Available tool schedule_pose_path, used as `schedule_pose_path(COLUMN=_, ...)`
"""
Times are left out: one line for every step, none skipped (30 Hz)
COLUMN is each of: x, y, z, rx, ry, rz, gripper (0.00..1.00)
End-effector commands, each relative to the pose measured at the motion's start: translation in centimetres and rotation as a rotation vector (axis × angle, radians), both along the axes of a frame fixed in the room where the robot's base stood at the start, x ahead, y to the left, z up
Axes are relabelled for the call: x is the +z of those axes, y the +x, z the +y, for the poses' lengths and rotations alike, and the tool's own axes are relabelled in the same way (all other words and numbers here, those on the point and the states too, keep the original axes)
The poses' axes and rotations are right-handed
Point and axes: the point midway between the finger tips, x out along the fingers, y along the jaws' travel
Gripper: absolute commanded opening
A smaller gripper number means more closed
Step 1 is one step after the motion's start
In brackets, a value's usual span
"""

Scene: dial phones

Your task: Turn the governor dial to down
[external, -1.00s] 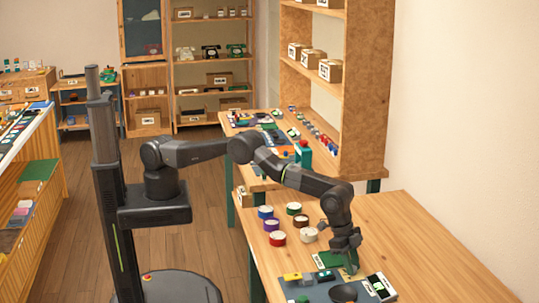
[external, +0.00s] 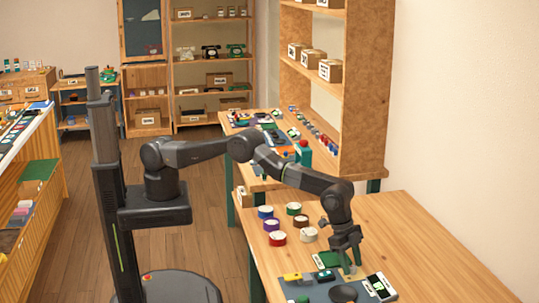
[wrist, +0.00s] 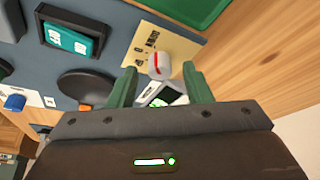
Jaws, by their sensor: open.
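The dial is a pale grey knob (wrist: 159,66) with a red line across its top. It sits on a tan plate (wrist: 140,38) with printed marks, one of which appears to read DOWN. My gripper (wrist: 160,72) is open, with one green finger on each side of the knob and visible gaps between. In the external view my gripper (external: 350,269) points down over the back edge of the panel (external: 318,290) and hides the dial. Whether the fingertips reach down beside the knob I cannot tell.
A teal rocker switch (wrist: 72,38), a dark round dish (wrist: 85,88) and a blue knob (wrist: 14,102) are on the same panel. A green tray (external: 327,259) lies behind it. Several tape-like rolls (external: 278,238) stand further back. The right side of the table is bare.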

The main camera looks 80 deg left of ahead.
Motion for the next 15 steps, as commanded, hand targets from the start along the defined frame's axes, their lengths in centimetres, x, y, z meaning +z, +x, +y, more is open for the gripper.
schedule_pose_path(x=0.5, y=-0.1, z=0.2, rx=0.000, ry=-0.002, rz=-0.001, gripper=0.45)
schedule_pose_path(x=0.9, y=-0.1, z=0.3, rx=0.000, ry=-0.001, rz=-0.002, gripper=0.45)
schedule_pose_path(x=1.4, y=-0.2, z=0.5, rx=0.000, ry=-0.001, rz=-0.002, gripper=0.45)
schedule_pose_path(x=1.8, y=-0.3, z=0.6, rx=0.000, ry=-0.002, rz=-0.002, gripper=0.45)
schedule_pose_path(x=2.2, y=-0.5, z=0.8, rx=0.000, ry=-0.001, rz=-0.002, gripper=0.45)
schedule_pose_path(x=2.9, y=-0.6, z=1.0, rx=0.000, ry=-0.002, rz=-0.002, gripper=0.45)
schedule_pose_path(x=3.4, y=-0.7, z=1.2, rx=0.000, ry=-0.002, rz=-0.002, gripper=0.45)
schedule_pose_path(x=3.9, y=-0.8, z=1.3, rx=0.000, ry=-0.002, rz=-0.002, gripper=0.45)
schedule_pose_path(x=4.5, y=-1.0, z=1.6, rx=0.000, ry=-0.001, rz=-0.002, gripper=0.45)
schedule_pose_path(x=5.1, y=-1.1, z=1.8, rx=0.000, ry=-0.002, rz=-0.002, gripper=0.45)
schedule_pose_path(x=5.7, y=-1.2, z=2.0, rx=0.000, ry=-0.002, rz=-0.002, gripper=0.45)
schedule_pose_path(x=6.4, y=-1.4, z=2.2, rx=0.000, ry=-0.001, rz=-0.002, gripper=0.45)
schedule_pose_path(x=6.9, y=-1.5, z=2.4, rx=0.000, ry=-0.002, rz=-0.002, gripper=0.45)
schedule_pose_path(x=7.4, y=-1.6, z=2.6, rx=0.000, ry=-0.001, rz=-0.002, gripper=0.45)
schedule_pose_path(x=8.2, y=-1.7, z=2.9, rx=0.000, ry=-0.002, rz=-0.002, gripper=0.45)
